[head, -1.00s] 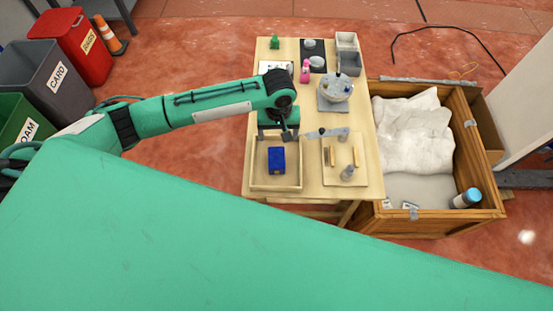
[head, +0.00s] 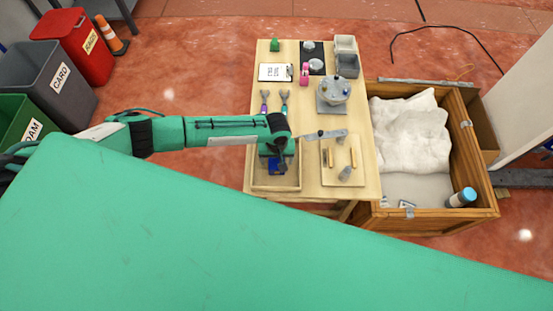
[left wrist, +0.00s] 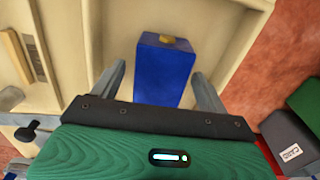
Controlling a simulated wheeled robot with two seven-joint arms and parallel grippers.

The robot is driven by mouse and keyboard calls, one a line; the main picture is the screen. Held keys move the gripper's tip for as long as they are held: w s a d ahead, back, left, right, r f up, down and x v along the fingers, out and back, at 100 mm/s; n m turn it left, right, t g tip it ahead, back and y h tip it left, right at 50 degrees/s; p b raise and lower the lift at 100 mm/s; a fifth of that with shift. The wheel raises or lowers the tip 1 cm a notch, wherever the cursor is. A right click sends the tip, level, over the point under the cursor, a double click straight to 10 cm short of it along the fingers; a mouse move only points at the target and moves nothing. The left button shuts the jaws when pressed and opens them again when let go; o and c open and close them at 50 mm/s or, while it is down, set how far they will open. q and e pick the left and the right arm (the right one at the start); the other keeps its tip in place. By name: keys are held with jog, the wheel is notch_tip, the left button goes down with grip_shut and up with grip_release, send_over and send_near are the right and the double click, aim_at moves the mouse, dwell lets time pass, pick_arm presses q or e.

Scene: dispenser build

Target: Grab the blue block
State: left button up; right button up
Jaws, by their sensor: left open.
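The blue block (head: 274,167) lies in the shallow wooden tray (head: 262,186) at the near left of the table. In the head view my left gripper (head: 282,164) is over the tray and hides much of the block. In the left wrist view the blue block (left wrist: 163,70) has a small yellowish patch on its end. My left gripper (left wrist: 162,88) is open there, with a finger on each side of the block. I cannot tell whether either finger touches it. My right gripper is not in view.
A wooden crate (head: 430,224) with white padding stands right of the table. Purple and teal tools (head: 284,100) lie behind my arm.

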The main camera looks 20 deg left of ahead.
pick_arm(q)
jog(key=shift+f, duration=0.2)
jog(key=shift+w, duration=0.1)
jog(key=c, duration=1.5)
jog(key=shift+r, duration=0.1)
